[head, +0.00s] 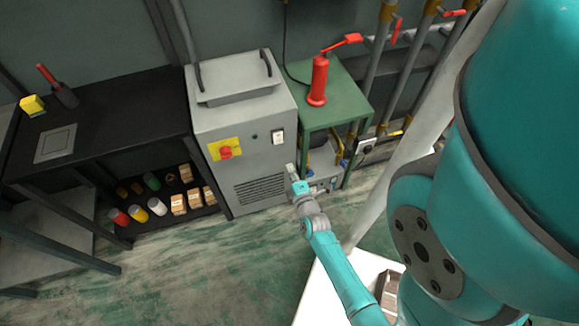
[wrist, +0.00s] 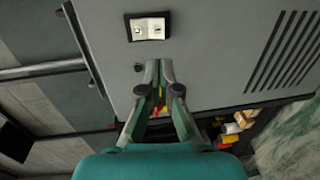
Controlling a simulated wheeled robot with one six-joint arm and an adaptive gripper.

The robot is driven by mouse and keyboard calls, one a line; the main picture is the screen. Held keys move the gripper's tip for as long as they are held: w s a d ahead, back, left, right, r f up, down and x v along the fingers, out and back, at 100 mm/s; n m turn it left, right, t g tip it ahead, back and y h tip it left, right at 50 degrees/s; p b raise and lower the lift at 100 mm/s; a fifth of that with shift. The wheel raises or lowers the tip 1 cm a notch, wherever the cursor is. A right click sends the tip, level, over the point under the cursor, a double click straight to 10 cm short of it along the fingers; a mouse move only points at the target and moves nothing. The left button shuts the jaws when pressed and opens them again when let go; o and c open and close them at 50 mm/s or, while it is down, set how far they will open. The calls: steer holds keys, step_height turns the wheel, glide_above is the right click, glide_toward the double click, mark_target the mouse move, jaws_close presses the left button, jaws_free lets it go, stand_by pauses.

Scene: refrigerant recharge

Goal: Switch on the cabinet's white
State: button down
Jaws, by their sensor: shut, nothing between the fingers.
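The grey cabinet (head: 240,120) stands against the wall and fills most of the wrist view (wrist: 215,50). Its white rocker switch (head: 278,136) is on the upper right of the front face. In the wrist view the switch (wrist: 148,28) sits in a dark frame, fully visible, above my fingertips. My gripper (head: 290,172) is shut and empty, in front of the cabinet and lower than the switch in the head view. In the wrist view its fingertips (wrist: 159,66) point toward the cabinet face, apart from the switch. Which side of the rocker is pressed I cannot tell.
A red knob on a yellow plate (head: 225,152) is left of the switch. A green table (head: 340,100) with a red bottle-like tool (head: 318,82) stands at right. A black bench (head: 100,115) with a shelf of cans and boxes is at left. The floor (head: 200,265) in front is clear.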

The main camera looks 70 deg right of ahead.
mark_target(280, 142)
steer(key=x, duration=1.2)
steer(key=shift+w+d+f+h, duration=0.1)
steer(key=shift+d+f+h, duration=0.1)
steer(key=shift+d+h, duration=0.1)
steer(key=shift+a, duration=0.1)
